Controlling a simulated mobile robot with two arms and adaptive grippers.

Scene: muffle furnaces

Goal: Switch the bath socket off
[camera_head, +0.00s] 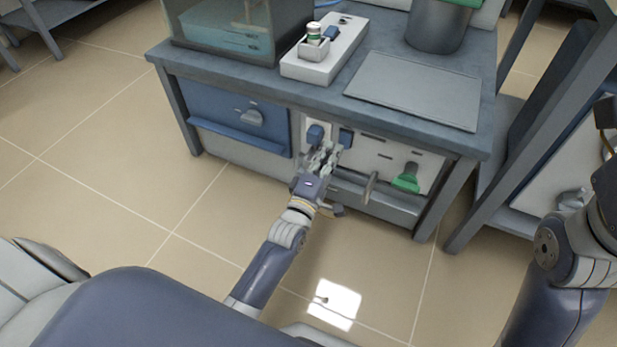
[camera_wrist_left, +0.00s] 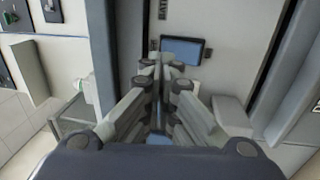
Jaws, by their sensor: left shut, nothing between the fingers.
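A white panel (camera_head: 316,124) with a blue part (camera_head: 315,134) is on the front of the bench. Another dark blue part (camera_head: 346,137) sits just to its right. In the left wrist view, a blue rectangular switch face (camera_wrist_left: 187,50) sits on a pale panel beside dark lettering, partly cut off, that starts "BAT". My left gripper (camera_head: 325,151) is shut and empty in front of these parts. In the wrist view its fingertips (camera_wrist_left: 160,75) overlap the lower left of the blue face. I cannot tell whether they touch it. My right gripper is out of view.
A glass-walled bath (camera_head: 225,30), a white box (camera_head: 325,55) with a small vial and a grey plate (camera_head: 415,90) are on the bench top. A lever (camera_head: 371,188) and a green handle (camera_head: 407,178) stick out right of my left gripper. Floor in front is clear.

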